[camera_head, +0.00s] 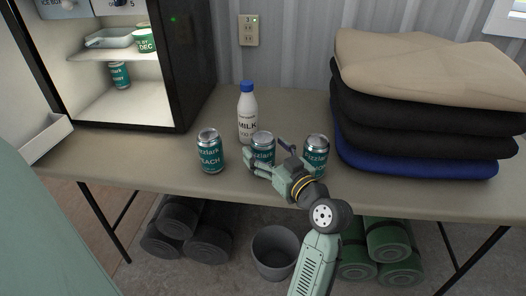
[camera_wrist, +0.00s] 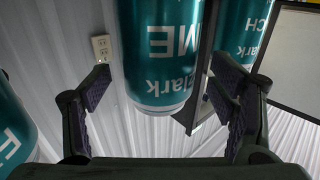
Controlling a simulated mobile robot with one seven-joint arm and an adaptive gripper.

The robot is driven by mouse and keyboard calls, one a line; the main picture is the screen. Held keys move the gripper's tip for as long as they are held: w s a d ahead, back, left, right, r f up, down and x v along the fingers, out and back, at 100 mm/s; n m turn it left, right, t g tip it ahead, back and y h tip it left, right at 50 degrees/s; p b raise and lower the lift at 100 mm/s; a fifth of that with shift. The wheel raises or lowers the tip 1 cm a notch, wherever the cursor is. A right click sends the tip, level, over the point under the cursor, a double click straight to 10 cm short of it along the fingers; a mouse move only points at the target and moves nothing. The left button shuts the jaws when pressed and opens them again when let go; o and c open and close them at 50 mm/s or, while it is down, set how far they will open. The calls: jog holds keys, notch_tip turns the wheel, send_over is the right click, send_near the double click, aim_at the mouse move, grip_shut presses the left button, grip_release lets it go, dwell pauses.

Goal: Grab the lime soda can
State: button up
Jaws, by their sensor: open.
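The lime soda can (camera_head: 263,146) is teal with a silver top and stands on the table, the middle one of three cans. In the wrist view the can (camera_wrist: 160,50) appears upside down, with "ME" and "lark" readable. My gripper (camera_head: 269,157) is open at this can, partly covering its lower part in the head view. In the wrist view my gripper's fingers (camera_wrist: 160,92) show on either side of the can with gaps. I cannot tell how deep the can sits between them.
A peach can (camera_head: 210,152) stands left and another teal can (camera_head: 316,156) close at right, its flavour unreadable. A milk bottle (camera_head: 247,112) stands behind. Folded cloths (camera_head: 430,105) are stacked at right. An open fridge (camera_head: 180,70) with another can (camera_head: 119,76) stands at left.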

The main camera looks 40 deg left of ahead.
jog(key=shift+x, duration=0.95)
jog(key=shift+w, duration=0.1)
jog(key=shift+c, duration=0.2)
jog(key=c, duration=1.5)
